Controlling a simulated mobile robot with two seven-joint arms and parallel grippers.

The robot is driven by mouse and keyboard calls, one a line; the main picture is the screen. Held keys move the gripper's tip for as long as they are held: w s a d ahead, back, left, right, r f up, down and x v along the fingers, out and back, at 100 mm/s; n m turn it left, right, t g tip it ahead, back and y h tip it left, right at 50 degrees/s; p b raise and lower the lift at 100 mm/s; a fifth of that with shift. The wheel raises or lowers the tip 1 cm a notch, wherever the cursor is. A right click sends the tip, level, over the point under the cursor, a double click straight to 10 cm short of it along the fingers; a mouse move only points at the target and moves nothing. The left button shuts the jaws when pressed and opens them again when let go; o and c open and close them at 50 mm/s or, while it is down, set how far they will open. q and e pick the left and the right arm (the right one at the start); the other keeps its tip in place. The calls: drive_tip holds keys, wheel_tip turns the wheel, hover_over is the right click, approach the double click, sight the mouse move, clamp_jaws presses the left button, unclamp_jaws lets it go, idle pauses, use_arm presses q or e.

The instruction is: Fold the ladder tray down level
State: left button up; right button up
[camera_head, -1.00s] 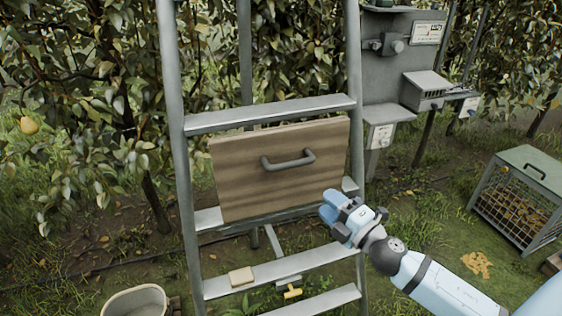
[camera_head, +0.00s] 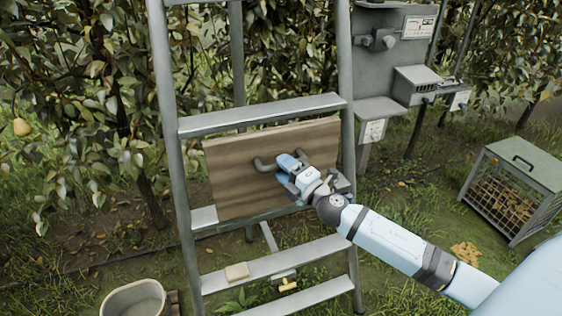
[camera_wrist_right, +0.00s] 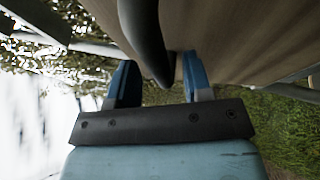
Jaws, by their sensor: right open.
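The wooden ladder tray (camera_head: 240,190) stands folded up, nearly upright, between the rails of the grey metal ladder (camera_head: 166,150). Its dark bar handle (camera_head: 262,164) is on the face toward me, and its right part is hidden behind my right gripper (camera_head: 284,165). In the right wrist view the gripper (camera_wrist_right: 158,85) is open, with its two blue fingers apart. The handle (camera_wrist_right: 145,40) runs down toward the gap between them, and the tray face (camera_wrist_right: 225,35) is close beyond. I cannot tell whether the fingers touch the handle. My left gripper is not in view.
A sponge-like block (camera_head: 236,271) and a yellow-handled tool (camera_head: 288,285) are at the lower steps. A bucket (camera_head: 133,298) stands at lower left. A grey post with boxes (camera_head: 378,75) stands behind right, and a wire crate (camera_head: 515,190) sits on the grass at right.

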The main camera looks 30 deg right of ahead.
drive_tip(key=shift+w+a+r, duration=0.1)
drive_tip(key=shift+w, duration=0.6)
clamp_jaws()
